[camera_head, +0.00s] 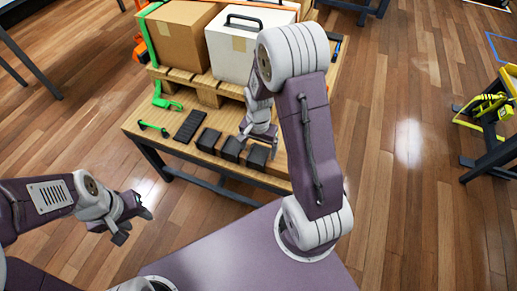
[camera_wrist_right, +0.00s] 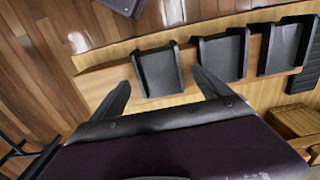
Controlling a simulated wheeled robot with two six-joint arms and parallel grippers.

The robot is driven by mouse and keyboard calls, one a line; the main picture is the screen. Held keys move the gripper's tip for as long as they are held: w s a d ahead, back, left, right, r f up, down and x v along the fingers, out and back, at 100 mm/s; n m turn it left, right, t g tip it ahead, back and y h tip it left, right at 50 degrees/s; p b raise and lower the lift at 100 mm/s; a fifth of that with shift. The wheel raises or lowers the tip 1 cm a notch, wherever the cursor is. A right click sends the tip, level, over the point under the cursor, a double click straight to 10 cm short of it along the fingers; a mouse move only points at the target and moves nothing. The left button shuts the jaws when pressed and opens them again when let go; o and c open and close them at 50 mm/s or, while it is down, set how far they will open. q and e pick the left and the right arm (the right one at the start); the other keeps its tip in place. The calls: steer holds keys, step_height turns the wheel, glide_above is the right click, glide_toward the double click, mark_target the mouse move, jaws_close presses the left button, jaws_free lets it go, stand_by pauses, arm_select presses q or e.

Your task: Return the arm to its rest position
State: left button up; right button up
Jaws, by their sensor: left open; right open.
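My right gripper (camera_head: 260,146) is over the front part of the wooden table (camera_head: 160,112), close to the black holders. In the right wrist view its two fingers (camera_wrist_right: 163,88) are spread with nothing between them, and a black holder (camera_wrist_right: 160,72) shows just beyond them. I cannot tell exactly how high above the table it is. My left gripper (camera_head: 132,218) is open and empty, over the floor at the left, apart from the table.
Three black holders (camera_head: 208,140) and a flat black piece (camera_head: 189,126) line the table front. A cardboard box (camera_head: 178,35) with a green strap (camera_head: 150,40) and a white box (camera_head: 232,50) stand on a pallet (camera_head: 208,92) behind. Yellow equipment (camera_head: 490,105) stands at far right.

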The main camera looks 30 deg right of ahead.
step_height(320, 180, up, 8)
steer(key=p, duration=0.2)
steer(key=s+a+r+n+t, duration=0.1)
steer(key=s+a+r+n, duration=0.3)
steer(key=s+n, duration=0.55)
step_height(320, 180, up, 15)
steer(key=a+p, duration=0.1)
steer(key=p, duration=1.5)
steer(key=shift+w+a+p, duration=0.15)
steer(key=shift+w+p, duration=0.15)
steer(key=shift+w, duration=0.05)
